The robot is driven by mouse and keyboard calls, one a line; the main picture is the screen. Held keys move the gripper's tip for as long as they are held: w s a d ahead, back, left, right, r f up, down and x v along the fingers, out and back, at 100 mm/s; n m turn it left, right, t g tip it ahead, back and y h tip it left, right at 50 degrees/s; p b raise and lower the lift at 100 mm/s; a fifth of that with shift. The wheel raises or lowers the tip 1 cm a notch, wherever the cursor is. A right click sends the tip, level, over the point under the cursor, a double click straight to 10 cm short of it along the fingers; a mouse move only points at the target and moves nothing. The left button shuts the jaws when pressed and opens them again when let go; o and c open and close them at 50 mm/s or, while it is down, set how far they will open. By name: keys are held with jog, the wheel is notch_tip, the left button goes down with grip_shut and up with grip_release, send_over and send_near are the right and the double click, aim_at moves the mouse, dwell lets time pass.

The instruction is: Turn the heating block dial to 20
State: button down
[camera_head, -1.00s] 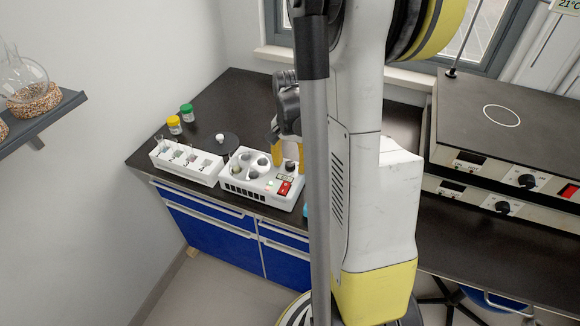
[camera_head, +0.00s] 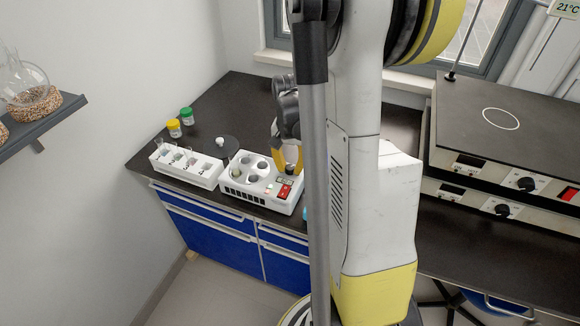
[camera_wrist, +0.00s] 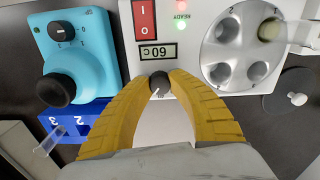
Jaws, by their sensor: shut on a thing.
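The heating block (camera_head: 240,187) is a white box on the dark bench, with several numbered round wells, a red switch (camera_wrist: 144,20) and a small display (camera_wrist: 157,51). The display appears upside down in the wrist view and seems to read 60 C. Its black dial (camera_wrist: 159,83) with a white pointer mark is at the panel edge below the display. My gripper (camera_wrist: 159,78) has its yellow fingertips on either side of the dial, shut on it.
A turquoise device (camera_wrist: 78,45) with a black knob stands close beside the block. A white tube rack (camera_head: 185,168), a black disc (camera_head: 230,146) and yellow- and green-capped jars (camera_head: 174,128) stand to the left. Hot plates (camera_head: 500,125) are stacked at right. The back left bench is clear.

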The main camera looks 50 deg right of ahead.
jog(key=n, duration=1.2)
jog(key=shift+n, duration=2.2)
jog(key=c, duration=1.2)
grip_release()
jog(key=shift+o, duration=0.2)
